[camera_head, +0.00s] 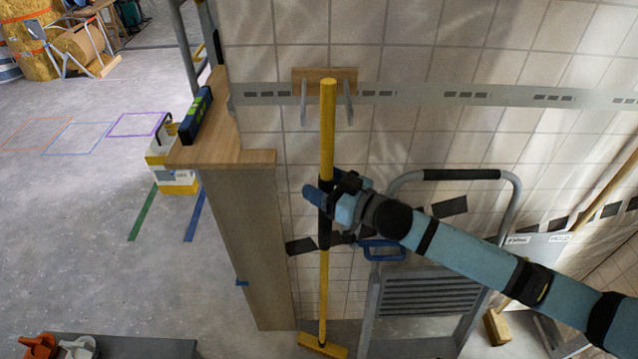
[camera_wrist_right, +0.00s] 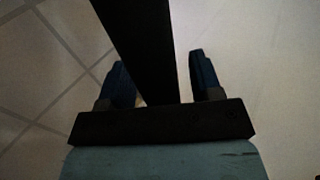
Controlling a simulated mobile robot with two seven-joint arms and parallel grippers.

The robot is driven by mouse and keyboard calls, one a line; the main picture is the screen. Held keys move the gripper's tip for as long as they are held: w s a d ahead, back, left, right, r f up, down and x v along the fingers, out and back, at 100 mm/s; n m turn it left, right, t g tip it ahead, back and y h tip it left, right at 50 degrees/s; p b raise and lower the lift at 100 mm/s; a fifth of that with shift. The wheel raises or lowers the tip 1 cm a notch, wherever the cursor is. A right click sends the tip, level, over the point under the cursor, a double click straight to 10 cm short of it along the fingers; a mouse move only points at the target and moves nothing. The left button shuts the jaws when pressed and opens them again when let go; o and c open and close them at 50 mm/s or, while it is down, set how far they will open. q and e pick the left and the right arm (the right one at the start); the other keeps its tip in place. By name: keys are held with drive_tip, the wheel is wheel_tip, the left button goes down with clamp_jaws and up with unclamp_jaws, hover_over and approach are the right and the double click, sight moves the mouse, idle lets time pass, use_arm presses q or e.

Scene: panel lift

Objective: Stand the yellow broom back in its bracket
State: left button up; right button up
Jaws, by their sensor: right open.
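The yellow broom (camera_head: 327,140) stands upright against the tiled wall, its head (camera_head: 322,345) on the floor. The top of its handle shows between the two grey prongs of the wooden bracket (camera_head: 301,76) on the wall rail. My right gripper (camera_head: 326,194) is at the black grip section of the handle, below the bracket. In the right wrist view the dark grip (camera_wrist_right: 145,45) runs between the two spread fingers (camera_wrist_right: 160,75), with a gap showing on the right side. My left gripper is not in view.
A grey step ladder (camera_head: 430,290) stands close on the right, under my right arm. Open floor is at left.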

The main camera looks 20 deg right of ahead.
drive_tip(key=b+v, duration=0.2)
drive_tip(key=v, duration=0.9)
drive_tip(key=s+a+f+m+g+h, duration=0.1)
drive_tip(key=s+f+h, duration=0.1)
drive_tip(key=s+f, duration=0.3)
drive_tip(key=s+a+f+m+g+h, duration=0.1)
drive_tip(key=s+f, duration=0.4)
drive_tip(key=f, duration=0.7)
drive_tip(key=s+a+f+m+g+h, duration=0.1)
drive_tip(key=s+f+m+h, duration=0.1)
drive_tip(key=s+f+h, duration=0.3)
wheel_tip(320, 180, down, 4)
drive_tip(key=shift+s+a+f+m, duration=0.1)
drive_tip(key=shift+s+a+m, duration=0.1)
drive_tip(key=shift+s+m, duration=0.3)
wheel_tip(320, 180, up, 8)
drive_tip(key=p, duration=0.8)
drive_tip(key=shift+d+p, duration=0.15)
drive_tip(key=shift+p, duration=0.15)
